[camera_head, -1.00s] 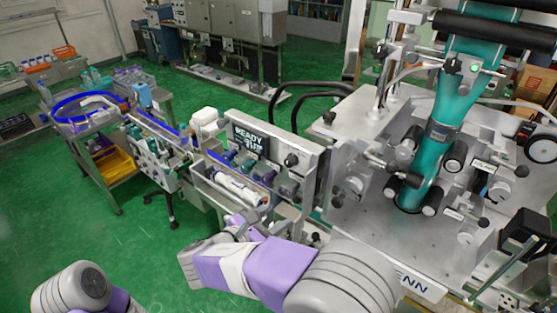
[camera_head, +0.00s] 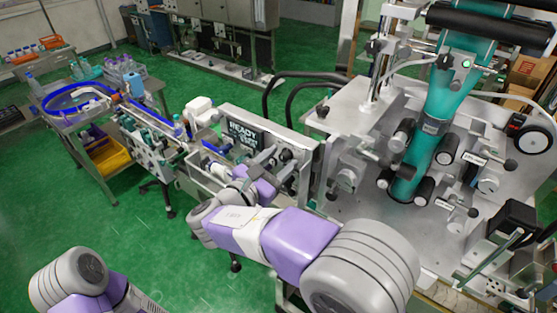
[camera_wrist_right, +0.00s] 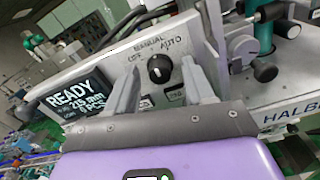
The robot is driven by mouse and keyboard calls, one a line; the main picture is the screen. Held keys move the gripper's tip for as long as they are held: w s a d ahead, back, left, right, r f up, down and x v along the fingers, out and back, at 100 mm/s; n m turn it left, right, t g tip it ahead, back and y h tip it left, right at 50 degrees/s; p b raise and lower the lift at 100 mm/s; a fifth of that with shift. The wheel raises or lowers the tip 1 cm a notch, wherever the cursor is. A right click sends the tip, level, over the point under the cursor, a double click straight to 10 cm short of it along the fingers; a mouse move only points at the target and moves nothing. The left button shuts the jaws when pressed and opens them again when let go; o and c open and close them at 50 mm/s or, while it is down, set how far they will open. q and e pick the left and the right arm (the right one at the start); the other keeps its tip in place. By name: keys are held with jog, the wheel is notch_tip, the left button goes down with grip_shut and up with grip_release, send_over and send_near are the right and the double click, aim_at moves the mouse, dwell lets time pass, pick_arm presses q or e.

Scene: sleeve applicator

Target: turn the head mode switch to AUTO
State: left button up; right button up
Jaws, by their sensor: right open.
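The head mode switch (camera_wrist_right: 158,69) is a round black knob on the grey panel, with MANUAL, OFF and AUTO printed around it. It shows in the right wrist view between and beyond my fingers. I cannot tell clearly which label its pointer faces. My right gripper (camera_wrist_right: 160,77) is open, one finger on each side of the knob in this view; I see no contact. In the head view my right gripper (camera_head: 275,170) is in front of the panel, and the switch cannot be made out there. My left gripper is out of view; only my left arm shows.
A display (camera_wrist_right: 78,98) on the panel reads READY. The sleeve machine (camera_head: 350,130) with a teal tube (camera_head: 440,115) and black rollers stands right of the panel. A conveyor (camera_head: 150,125) runs left to a cart (camera_head: 60,120). Green floor is free at the left.

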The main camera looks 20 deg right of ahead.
jog(key=shift+c, duration=0.5)
grip_shut()
jog(key=m+b, duration=0.4)
jog(key=m, duration=0.1)
jog(key=shift+f+b, duration=0.25)
jog(key=shift+b, duration=0.05)
jog(key=shift+r+m+b, duration=0.15)
jog(key=shift+m+b, duration=1.75)
jog(key=shift+m, duration=0.1)
jog(key=shift+o, duration=0.5)
grip_release()
jog(key=shift+r, duration=0.1)
